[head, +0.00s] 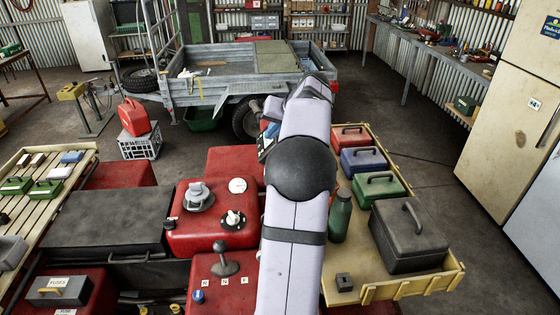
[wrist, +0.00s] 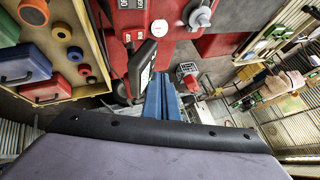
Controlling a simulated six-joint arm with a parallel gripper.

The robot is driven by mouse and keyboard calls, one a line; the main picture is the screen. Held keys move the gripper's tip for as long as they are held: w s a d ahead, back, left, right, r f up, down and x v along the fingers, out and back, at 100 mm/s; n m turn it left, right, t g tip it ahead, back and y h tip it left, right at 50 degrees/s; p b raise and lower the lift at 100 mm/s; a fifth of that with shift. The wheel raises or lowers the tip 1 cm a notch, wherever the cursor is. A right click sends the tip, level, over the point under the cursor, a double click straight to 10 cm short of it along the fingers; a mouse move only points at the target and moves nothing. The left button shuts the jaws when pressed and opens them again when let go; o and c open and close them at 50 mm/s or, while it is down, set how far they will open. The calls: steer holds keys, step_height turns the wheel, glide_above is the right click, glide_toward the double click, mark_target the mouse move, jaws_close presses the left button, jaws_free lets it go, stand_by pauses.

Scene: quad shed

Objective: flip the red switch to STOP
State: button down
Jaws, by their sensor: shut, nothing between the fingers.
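My gripper (wrist: 163,98) is shut and empty, its blue fingers together in the wrist view. In the head view only a little blue of it (head: 269,131) shows beside my arm. The fingers are close to a black handlebar part (wrist: 137,68) on the red quad; I cannot tell whether they touch it.
The quad's red body (head: 187,238) carries dials and a lever. A wooden tray (head: 432,284) at right holds boxes and a green bottle (head: 340,218); another slatted rack (head: 78,152) is at left. A grey trailer (head: 225,82) and a red can (head: 134,117) on a crate stand beyond.

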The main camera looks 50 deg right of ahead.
steer(key=shift+s+d+r, duration=0.3)
steer(key=shift+d+r, duration=0.1)
steer(key=shift+d, duration=0.35)
steer(key=shift+f, duration=0.15)
steer(key=f+b, duration=0.4)
steer(key=f, duration=0.1)
steer(key=s+f+b, duration=0.1)
steer(key=f+b, duration=0.2)
steer(key=shift+d+f, duration=0.25)
steer(key=shift+d, duration=0.15)
steer(key=shift+f, duration=0.15)
stand_by(1.6)
steer(key=shift+f+b, duration=0.3)
steer(key=shift+b, duration=0.15)
steer(key=shift+f, duration=0.35)
stand_by(0.6)
steer(key=shift+r, duration=0.15)
steer(key=shift+w+r+p, duration=0.1)
steer(key=shift+r+p, duration=0.3)
steer(key=shift+r, duration=0.3)
